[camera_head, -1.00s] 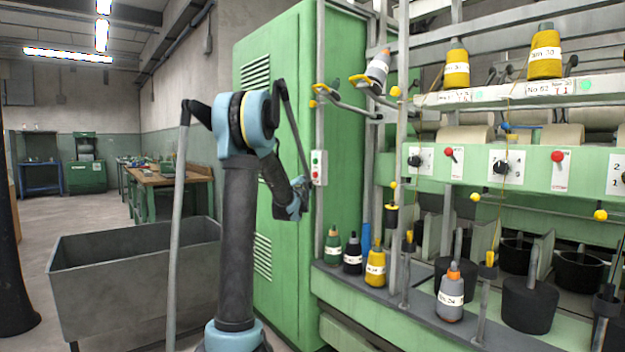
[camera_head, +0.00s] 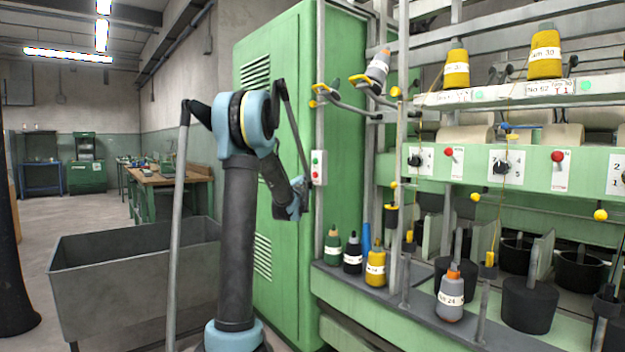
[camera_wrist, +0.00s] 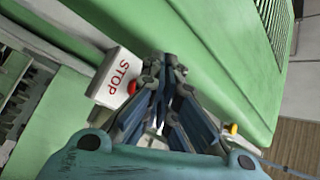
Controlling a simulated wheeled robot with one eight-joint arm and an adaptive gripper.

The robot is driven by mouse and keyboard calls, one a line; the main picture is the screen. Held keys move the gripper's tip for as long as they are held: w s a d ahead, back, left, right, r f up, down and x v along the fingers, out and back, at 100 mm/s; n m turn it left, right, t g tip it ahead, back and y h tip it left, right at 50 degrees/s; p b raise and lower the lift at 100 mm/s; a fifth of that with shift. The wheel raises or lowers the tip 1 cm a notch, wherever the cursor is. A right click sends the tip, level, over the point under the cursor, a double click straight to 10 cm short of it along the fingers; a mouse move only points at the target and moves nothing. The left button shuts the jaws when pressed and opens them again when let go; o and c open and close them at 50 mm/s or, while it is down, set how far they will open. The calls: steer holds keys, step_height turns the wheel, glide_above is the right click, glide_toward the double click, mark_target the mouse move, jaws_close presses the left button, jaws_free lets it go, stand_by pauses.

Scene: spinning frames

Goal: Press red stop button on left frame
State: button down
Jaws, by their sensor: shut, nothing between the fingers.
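In the head view my gripper (camera_head: 301,186) is just left of and below the box, partly hidden by my arm.
The green cabinet (camera_head: 285,120) stands close behind my arm. The spinning frame's ledge (camera_head: 400,310) with several yarn bobbins is to the right. A grey metal bin (camera_head: 130,285) stands at the left, and a workbench (camera_head: 165,178) is farther back.

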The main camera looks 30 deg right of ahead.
steer(key=shift+d, duration=0.15)
steer(key=shift+s+d+r, duration=0.1)
steer(key=shift+d, duration=0.2)
steer(key=shift+d, duration=0.5)
stand_by(1.1)
steer(key=shift+a, duration=0.9)
steer(key=shift+a, duration=0.1)
steer(key=shift+s+a, duration=0.2)
steer(key=shift+a, duration=2.25)
